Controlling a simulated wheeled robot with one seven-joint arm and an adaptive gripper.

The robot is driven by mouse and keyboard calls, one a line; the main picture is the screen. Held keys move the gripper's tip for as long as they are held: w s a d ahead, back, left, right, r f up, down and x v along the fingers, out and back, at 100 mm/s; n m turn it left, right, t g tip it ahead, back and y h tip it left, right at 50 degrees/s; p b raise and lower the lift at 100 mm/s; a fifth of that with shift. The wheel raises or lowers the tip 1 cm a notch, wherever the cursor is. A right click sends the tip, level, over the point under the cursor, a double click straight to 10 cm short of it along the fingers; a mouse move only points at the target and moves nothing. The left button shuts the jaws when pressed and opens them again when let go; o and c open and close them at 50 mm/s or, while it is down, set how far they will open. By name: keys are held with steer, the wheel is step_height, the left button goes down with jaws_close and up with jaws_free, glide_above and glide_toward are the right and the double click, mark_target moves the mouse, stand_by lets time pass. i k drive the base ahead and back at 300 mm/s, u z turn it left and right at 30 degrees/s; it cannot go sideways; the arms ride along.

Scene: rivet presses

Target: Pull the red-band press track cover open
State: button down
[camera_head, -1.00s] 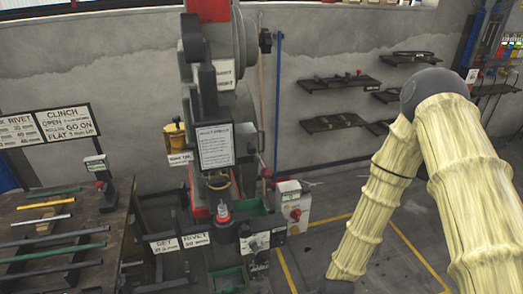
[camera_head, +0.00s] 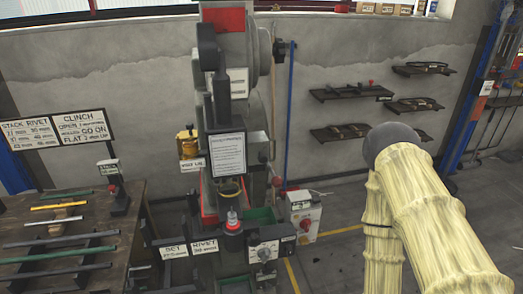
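A tall grey and black press (camera_head: 243,60) stands against the wall left of centre. It has a red band (camera_head: 223,20) near its top. A dark upright piece (camera_head: 221,97) runs down its front, above a white printed sign (camera_head: 227,155); I cannot tell for certain whether this is the track cover, or whether the cover is open. A red-and-clear tipped part (camera_head: 232,221) sits low on the press. My arm, in a pale yellow sleeve, is at the right, clear of the press. My gripper is out of view.
A workbench (camera_head: 130,200) with several coloured bars is at the left, beside the press. A white box with a red knob (camera_head: 303,216) stands right of the press. Wall shelves (camera_head: 345,92) hold tools.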

mark_target(257, 142)
steer(key=k, duration=1.3)
steer(key=u, duration=0.35)
steer(key=i, duration=0.9)
steer(key=u, duration=0.1)
